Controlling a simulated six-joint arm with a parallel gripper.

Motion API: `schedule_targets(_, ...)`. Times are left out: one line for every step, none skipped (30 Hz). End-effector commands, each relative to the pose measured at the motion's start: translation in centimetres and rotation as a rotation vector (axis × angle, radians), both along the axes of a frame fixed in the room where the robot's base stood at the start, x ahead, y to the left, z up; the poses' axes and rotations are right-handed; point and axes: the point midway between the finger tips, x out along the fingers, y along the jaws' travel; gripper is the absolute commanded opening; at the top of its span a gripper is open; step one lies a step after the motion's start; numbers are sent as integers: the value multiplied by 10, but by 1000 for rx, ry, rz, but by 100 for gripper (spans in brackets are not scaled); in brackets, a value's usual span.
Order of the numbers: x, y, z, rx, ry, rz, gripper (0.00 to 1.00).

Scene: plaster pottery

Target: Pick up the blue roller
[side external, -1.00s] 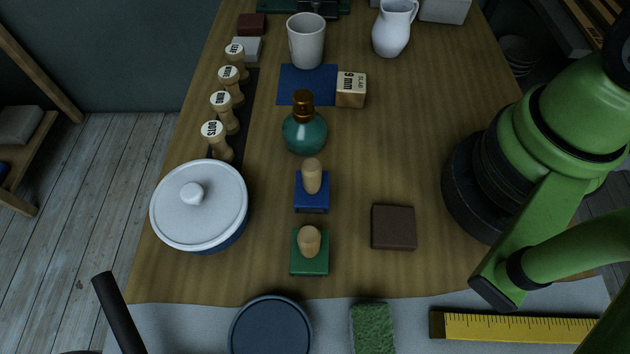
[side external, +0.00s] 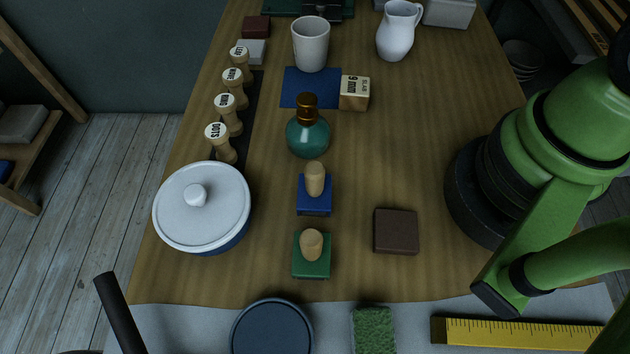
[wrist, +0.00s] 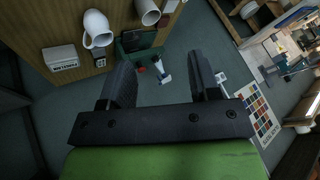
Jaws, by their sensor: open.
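No plain roller shape shows in these views. The closest match is a blue square block with an upright wooden handle (side external: 314,199) in the side view; I cannot tell if it is the blue roller. It stands on the wooden table between a teal bottle (side external: 308,138) and a similar green block with a wooden knob (side external: 311,262). My gripper (wrist: 162,68) shows in the wrist view, jaws apart and nothing between them. It looks across the table's far end and the floor. The side view does not show its fingers, so their distance to the blue block cannot be told.
A lidded white-and-blue pot (side external: 202,210) and a row of wooden stamps (side external: 228,115) stand left. A dark brown block (side external: 396,232) is right of the green block. A cup (side external: 311,45) and a white jug (side external: 398,32) stand behind. Bare tabletop lies right of the bottle.

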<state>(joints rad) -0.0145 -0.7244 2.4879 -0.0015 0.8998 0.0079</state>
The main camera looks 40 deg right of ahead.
Motion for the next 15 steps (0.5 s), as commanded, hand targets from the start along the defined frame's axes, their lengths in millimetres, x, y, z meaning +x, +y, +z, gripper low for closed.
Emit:
schedule_targets(4,3,-1,2,25,15,57)
schedule_targets(8,6,-2,3,44,26,57)
schedule_targets(14,10,-4,6,74,42,57)
schedule_targets(18,14,-5,7,101,57,57)
schedule_targets(24,19,-8,6,130,73,57)
schedule_targets(31,27,-12,6,171,95,57)
schedule_targets(37,33,-15,2,204,112,57)
schedule_targets(42,40,-20,-1,234,129,57)
schedule_targets(49,49,-26,-9,277,150,57)
schedule_targets(54,56,-32,-16,307,166,57)
schedule_targets(58,64,-38,-24,338,181,57)
schedule_targets(63,75,-47,-36,378,201,57)
schedule_targets(66,83,-54,-46,407,215,57)
schedule_targets(69,91,-61,-58,437,230,57)
schedule_targets(71,103,-73,-76,475,248,57)
